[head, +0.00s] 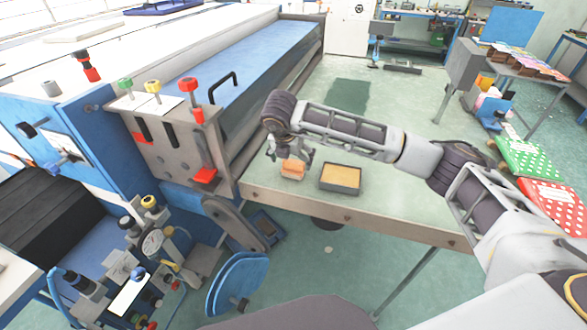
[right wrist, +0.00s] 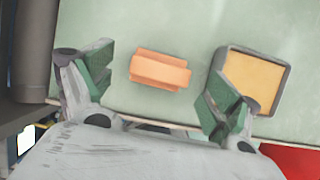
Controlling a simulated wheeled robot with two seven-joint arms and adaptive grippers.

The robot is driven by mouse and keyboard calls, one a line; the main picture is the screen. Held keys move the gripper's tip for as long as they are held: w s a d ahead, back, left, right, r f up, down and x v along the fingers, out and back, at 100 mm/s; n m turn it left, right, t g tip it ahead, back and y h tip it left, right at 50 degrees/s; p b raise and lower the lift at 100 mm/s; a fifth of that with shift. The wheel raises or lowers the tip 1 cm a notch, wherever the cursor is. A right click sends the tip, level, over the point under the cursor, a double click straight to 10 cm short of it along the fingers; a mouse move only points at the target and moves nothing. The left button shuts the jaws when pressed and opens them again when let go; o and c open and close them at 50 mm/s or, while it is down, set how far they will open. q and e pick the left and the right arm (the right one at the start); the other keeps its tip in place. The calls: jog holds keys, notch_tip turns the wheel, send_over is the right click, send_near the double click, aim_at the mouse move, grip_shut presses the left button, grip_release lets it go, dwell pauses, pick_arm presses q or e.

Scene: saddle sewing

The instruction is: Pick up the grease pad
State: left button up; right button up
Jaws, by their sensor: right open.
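The grease pad, which I take to be the small orange block (head: 293,168), lies on the pale green table close to its front edge. In the right wrist view the orange block (right wrist: 160,71) shows whole, with a raised band along its middle. My right gripper (head: 288,155) is just above it in the head view. In the right wrist view my right gripper (right wrist: 163,80) is open and empty, its green-lined fingers on either side of the block with gaps between. My left gripper is not in view.
A dark-rimmed tray with a yellow-tan filling (head: 340,178) stands right of the block; the right finger partly covers it in the wrist view. The blue and grey machine (head: 178,128) borders the table's left side. The table (head: 400,205) is clear right of the tray.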

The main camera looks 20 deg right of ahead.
aim_at(293, 162)
jog(key=shift+x, duration=1)
jog(key=shift+d+f+p, duration=0.15)
jog(key=shift+f+p, duration=0.15)
jog(key=shift+f, duration=0.1)
jog(key=shift+w+f, duration=0.1)
jog(key=shift+f, duration=0.2)
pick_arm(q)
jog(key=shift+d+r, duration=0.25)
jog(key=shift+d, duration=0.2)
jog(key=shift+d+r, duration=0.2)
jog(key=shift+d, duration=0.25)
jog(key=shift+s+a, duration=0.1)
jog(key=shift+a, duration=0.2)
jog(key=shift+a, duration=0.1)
pick_arm(e)
jog(key=c, duration=1.1)
jog(key=shift+r, duration=0.1)
